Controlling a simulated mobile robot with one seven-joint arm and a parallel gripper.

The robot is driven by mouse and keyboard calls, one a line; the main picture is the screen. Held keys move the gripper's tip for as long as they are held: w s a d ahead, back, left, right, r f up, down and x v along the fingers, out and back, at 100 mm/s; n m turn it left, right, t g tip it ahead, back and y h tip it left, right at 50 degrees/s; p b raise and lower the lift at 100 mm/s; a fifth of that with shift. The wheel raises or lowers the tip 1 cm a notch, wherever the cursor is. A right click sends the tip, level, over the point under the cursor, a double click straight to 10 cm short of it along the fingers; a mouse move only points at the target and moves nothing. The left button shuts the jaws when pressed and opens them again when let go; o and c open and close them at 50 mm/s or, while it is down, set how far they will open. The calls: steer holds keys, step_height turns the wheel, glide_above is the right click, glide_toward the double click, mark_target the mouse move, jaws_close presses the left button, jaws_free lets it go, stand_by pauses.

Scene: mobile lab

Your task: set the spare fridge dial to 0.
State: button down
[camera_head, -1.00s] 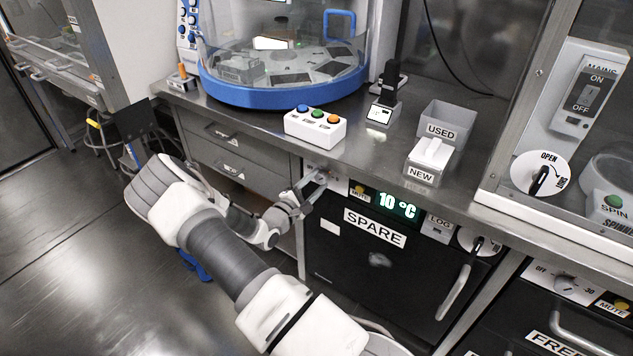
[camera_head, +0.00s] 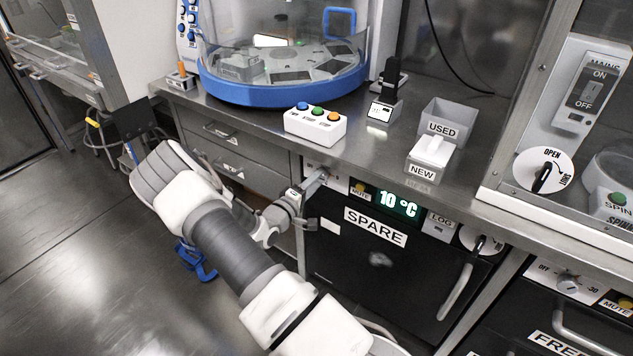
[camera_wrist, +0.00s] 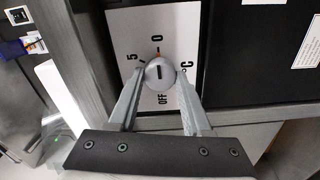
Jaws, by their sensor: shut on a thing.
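The spare fridge dial (camera_wrist: 160,74) is a round grey knob on a white plate (camera_wrist: 146,25) marked 5, 0, OFF and °C. Its dark line runs up and down in the wrist view, in line with the 0 above and roughly OFF below. A small orange mark shows at its upper edge. My gripper (camera_wrist: 160,72) is shut on the dial, one finger on each side. In the head view my gripper (camera_head: 318,180) reaches the panel's left end and hides the dial. The spare fridge (camera_head: 355,262) has a green display (camera_head: 399,204) reading 10 °C.
A MUTE button (camera_head: 359,188) sits just right of the dial plate, and a LOG unit (camera_head: 438,227) farther right. The steel counter (camera_head: 375,150) overhangs the panel. A white button box (camera_head: 315,124) stands above on it. Drawers (camera_head: 235,160) lie to the left.

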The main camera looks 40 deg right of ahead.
stand_by(0.6)
steer(key=shift+c, duration=1.7)
jaws_free()
steer(key=p+v, duration=0.3)
steer(key=v, duration=1.4)
steer(key=shift+a, duration=0.25)
steer(key=shift+s+r, duration=0.1)
